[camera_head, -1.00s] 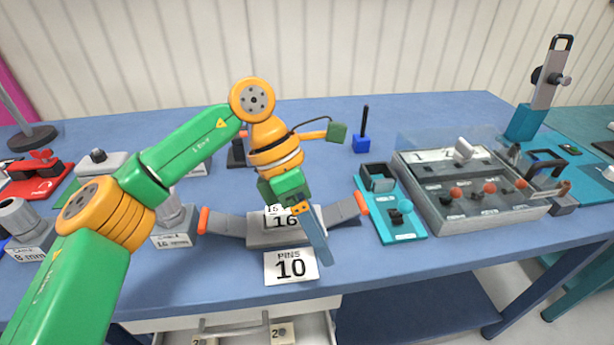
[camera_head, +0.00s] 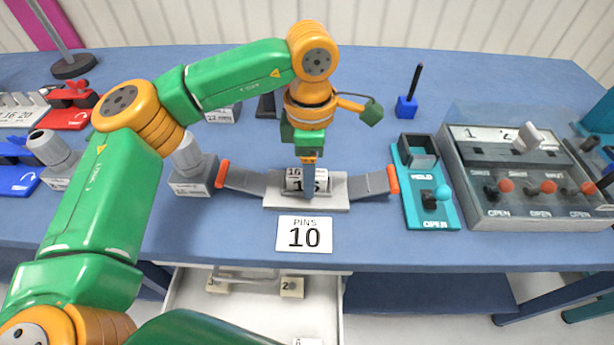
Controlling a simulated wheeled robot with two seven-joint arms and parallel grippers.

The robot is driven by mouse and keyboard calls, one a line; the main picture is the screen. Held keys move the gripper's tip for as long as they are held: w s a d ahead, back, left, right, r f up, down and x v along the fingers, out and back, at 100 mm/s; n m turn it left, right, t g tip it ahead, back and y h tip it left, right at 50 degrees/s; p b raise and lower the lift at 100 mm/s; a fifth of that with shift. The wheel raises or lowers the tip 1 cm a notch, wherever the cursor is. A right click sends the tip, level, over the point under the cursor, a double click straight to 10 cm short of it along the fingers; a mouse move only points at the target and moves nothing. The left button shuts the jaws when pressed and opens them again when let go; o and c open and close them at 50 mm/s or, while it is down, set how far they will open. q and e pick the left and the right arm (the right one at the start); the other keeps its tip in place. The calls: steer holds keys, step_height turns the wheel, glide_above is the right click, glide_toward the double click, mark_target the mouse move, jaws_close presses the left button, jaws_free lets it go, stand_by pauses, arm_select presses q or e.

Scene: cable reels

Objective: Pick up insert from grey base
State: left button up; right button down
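The grey base (camera_head: 335,204) stands near the front of the blue table, with two sloping grey wings that end in orange tips. My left gripper (camera_head: 309,190) points down over the base, seen edge-on. My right gripper is out of view.
A white card marked PINS 10 (camera_head: 304,235) lies in front of the base. To the right are a teal fixture (camera_head: 428,185) and a grey switch box (camera_head: 530,213). A grey holder (camera_head: 195,184) stands to the left. An open drawer (camera_head: 255,305) sits below the table edge.

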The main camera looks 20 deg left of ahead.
arm_select(q)
jaws_close()
